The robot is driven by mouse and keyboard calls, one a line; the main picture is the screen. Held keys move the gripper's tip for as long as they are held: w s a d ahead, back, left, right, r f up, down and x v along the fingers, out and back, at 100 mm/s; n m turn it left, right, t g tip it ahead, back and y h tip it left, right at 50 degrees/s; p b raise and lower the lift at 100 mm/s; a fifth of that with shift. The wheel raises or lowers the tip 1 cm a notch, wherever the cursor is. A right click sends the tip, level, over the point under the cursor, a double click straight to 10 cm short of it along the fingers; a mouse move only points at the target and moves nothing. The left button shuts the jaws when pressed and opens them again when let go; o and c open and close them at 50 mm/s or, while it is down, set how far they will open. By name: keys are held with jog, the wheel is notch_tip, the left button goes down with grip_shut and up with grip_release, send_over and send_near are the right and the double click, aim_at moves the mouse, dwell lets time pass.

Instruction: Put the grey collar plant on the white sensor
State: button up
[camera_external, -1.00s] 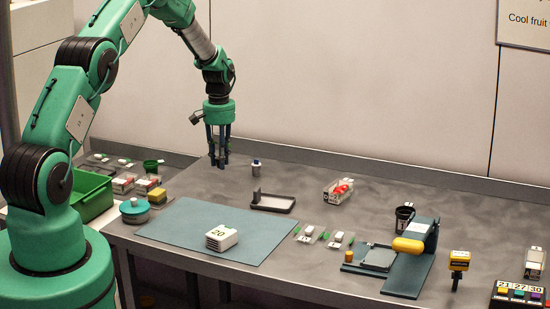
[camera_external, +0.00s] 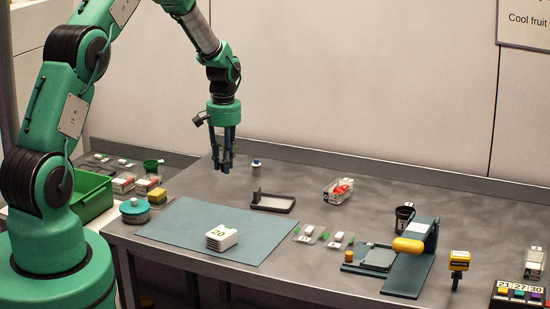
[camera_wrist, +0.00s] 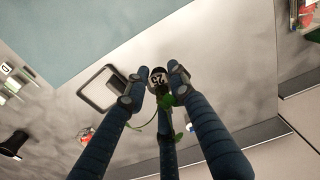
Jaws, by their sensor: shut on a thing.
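My gripper (camera_external: 227,168) hangs over the back left of the table, its fingers pointing down and closed in around something. In the wrist view, green leaves and a thin stem of a plant (camera_wrist: 168,100) show between the fingertips. A small round piece marked 25 (camera_wrist: 158,76) shows there too. The fingers hide most of the plant, and I cannot make out its grey collar. A white, stacked-plate block marked 20 (camera_external: 221,239), which looks like the white sensor, sits on the blue-green mat (camera_external: 180,220), in front of my gripper and apart from it.
A small bottle (camera_external: 256,164) stands close to the right of my gripper. A dark tray (camera_external: 287,208) lies behind the mat. Clear packs with green sprigs (camera_external: 306,234), a red-fruit box (camera_external: 338,191) and a black cup (camera_external: 404,215) stand right. A green crate (camera_external: 92,197) is at left.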

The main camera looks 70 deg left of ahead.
jog(key=s+d, duration=0.8)
jog(key=d, duration=0.3)
jog(key=s+d+n+b, duration=0.1)
jog(key=s+d, duration=0.7)
jog(key=d, duration=0.4)
jog(key=s+d+r+n+b, duration=0.1)
jog(key=s+d, duration=0.7)
jog(key=d, duration=0.4)
jog(key=shift+s+d, duration=0.15)
jog(key=shift+r, duration=0.1)
send_over(221, 232)
jog(key=shift+f+b, duration=0.4)
jog(key=shift+f, duration=0.35)
jog(key=shift+f, duration=1.75)
jog(key=shift+f+b, duration=0.15)
jog(key=shift+b, duration=0.15)
